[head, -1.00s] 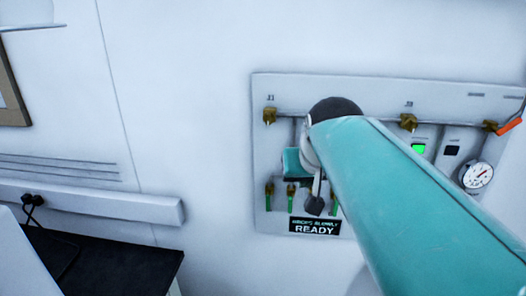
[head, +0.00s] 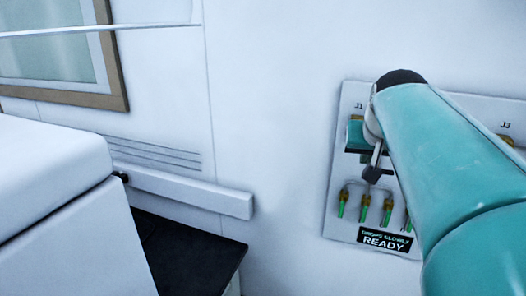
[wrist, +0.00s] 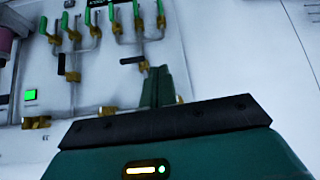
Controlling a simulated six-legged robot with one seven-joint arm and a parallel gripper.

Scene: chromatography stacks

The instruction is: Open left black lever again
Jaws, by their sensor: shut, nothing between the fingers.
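In the wrist view, where the panel appears upside down, the left black lever (wrist: 132,60) lies nearly level at its brass valve. The other black lever (wrist: 61,65) stands upright on the neighbouring pipe. My gripper (wrist: 160,72) is shut and empty, its dark green fingers just below and to the right of the left lever's valve. I cannot tell whether they touch it.
The grey panel (head: 338,190) has several green-handled taps (head: 365,209) and a "READY" sign (head: 384,241). A green light (wrist: 30,95) shows in the wrist view. A dark table (head: 190,250) and a white box (head: 50,180) are on the left.

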